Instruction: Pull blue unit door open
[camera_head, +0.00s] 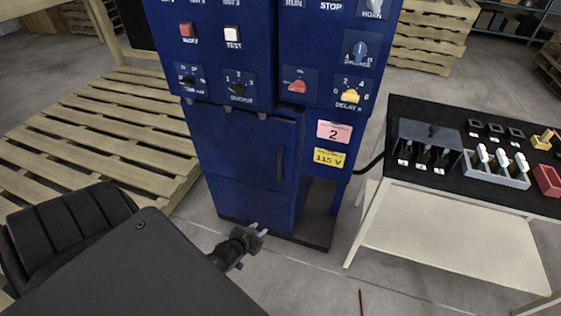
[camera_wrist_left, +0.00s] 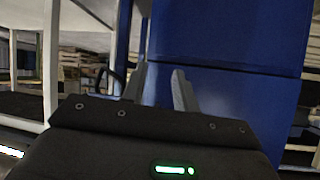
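The blue unit (camera_head: 265,60) stands upright in the middle of the head view. Its blue door (camera_head: 235,150) is in the lower left part and looks shut, with a dark vertical handle (camera_head: 281,163) near its right edge. My left gripper (camera_head: 262,230) is low in front of the unit, below the door handle and apart from it. Its two fingers are spread and empty. In the left wrist view, the open fingers (camera_wrist_left: 158,85) point toward the blue unit (camera_wrist_left: 235,80). A dark curved piece left of them is too unclear to name. My right gripper is not in view.
A white table (camera_head: 440,240) with a black top carrying trays and small parts stands on the right, and a dark cable (camera_head: 370,165) runs between it and the unit. Wooden pallets (camera_head: 110,130) lie on the left. Floor in front of the unit is clear.

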